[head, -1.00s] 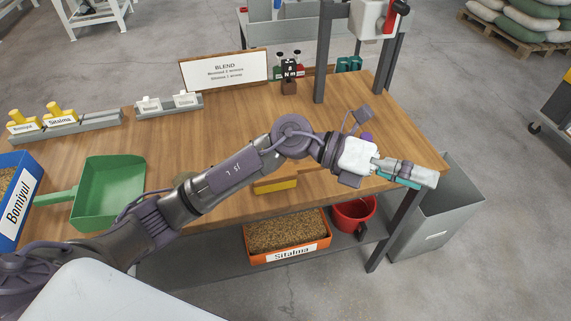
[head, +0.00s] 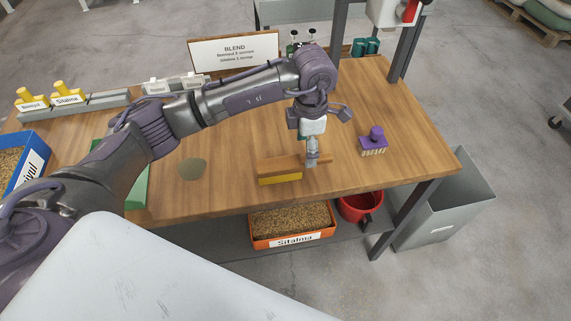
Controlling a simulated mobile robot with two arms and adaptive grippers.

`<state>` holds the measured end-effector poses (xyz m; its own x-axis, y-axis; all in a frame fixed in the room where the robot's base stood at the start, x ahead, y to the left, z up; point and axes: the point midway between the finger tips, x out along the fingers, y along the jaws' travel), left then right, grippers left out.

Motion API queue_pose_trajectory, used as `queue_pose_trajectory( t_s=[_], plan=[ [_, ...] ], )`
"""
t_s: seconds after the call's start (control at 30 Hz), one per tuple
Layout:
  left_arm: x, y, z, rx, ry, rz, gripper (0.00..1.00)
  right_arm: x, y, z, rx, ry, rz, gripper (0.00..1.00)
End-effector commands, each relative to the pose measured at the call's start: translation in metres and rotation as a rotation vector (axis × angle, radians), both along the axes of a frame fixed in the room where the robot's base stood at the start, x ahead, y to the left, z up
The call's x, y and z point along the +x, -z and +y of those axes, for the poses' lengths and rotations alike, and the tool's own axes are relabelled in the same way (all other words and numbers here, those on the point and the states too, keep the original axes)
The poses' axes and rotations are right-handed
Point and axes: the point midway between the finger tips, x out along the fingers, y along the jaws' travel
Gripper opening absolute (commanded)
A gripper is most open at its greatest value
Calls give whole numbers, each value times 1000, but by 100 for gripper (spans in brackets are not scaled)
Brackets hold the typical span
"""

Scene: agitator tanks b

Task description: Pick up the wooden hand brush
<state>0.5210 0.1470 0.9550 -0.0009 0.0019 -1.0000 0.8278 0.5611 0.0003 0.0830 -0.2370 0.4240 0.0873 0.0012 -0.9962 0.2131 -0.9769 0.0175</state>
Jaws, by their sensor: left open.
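The wooden hand brush (head: 278,168) lies near the front edge of the wooden table, with its yellow bristles facing the front and its handle pointing right. My left gripper (head: 312,162) points down at the brush's handle, just right of the bristle block. It is open, and its fingers hide part of the handle. I cannot tell whether the fingers touch the handle. My right gripper is out of view.
A purple scrub brush (head: 375,142) stands to the right on the table (head: 400,120). A BLEND sign (head: 236,52) stands at the back. An orange Sitalma bin (head: 292,225) and red bucket (head: 360,207) sit below.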

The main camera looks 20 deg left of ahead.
Motion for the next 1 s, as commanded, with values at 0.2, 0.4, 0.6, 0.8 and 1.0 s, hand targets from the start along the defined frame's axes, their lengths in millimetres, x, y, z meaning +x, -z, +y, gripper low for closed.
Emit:
queue_pose_trajectory(
  t_s=[0.2,0.4,0.6,0.8,1.0],
  plan=[
    [-1,14,0,-1,1,2,75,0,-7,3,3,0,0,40],
    [-3,44,2,-1,1,4,75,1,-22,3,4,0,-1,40],
    [-2,60,2,-2,2,0,75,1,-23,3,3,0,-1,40],
    [-2,60,2,-2,2,0,72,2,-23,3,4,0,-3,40],
    [-2,60,2,-2,2,0,38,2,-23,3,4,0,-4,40]
  ],
)
